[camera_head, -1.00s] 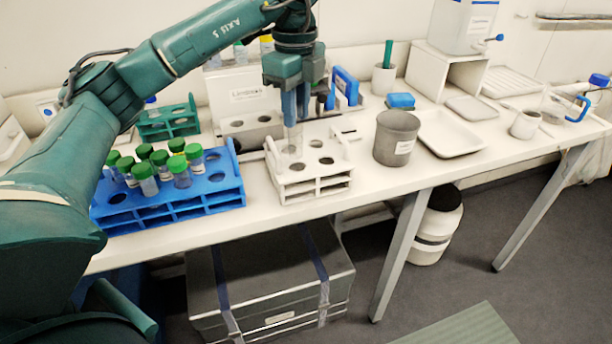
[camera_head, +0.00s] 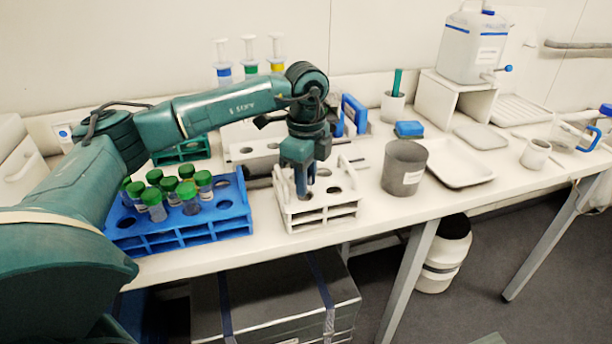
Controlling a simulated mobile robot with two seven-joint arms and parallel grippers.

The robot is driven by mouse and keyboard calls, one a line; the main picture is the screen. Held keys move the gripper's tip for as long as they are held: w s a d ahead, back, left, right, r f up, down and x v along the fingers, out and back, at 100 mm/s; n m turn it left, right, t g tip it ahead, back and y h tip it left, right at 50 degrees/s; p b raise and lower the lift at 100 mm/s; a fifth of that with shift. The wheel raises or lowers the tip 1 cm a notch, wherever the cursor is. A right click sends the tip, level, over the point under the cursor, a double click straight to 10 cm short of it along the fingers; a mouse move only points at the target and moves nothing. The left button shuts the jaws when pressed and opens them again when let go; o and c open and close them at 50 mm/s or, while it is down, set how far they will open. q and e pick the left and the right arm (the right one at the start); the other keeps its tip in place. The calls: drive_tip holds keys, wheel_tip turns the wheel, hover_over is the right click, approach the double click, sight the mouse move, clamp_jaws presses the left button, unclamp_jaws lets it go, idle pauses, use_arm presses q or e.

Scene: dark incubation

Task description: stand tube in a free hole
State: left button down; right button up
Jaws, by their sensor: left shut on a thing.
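My left gripper (camera_head: 302,192) points straight down over the white rack (camera_head: 322,214), with its fingertips low at the rack's left part. It is shut on a clear tube, which the fingers and the rack now almost fully hide. I cannot tell how deep the tube sits in a hole. An open hole (camera_head: 334,190) shows to the right of the fingers. The blue rack (camera_head: 190,238) on the left holds several green-capped tubes (camera_head: 188,197) and has empty holes at its right end. My right gripper is not in view.
A grey beaker (camera_head: 404,168) stands close to the right of the white rack, then a white tray (camera_head: 458,165). A green rack (camera_head: 180,151) is behind the blue one. Syringes (camera_head: 249,60) stand at the back. The table's front edge is close to both racks.

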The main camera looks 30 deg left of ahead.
use_arm(q)
drive_tip(key=shift+f, duration=0.1)
drive_tip(key=c, duration=1.2)
unclamp_jaws()
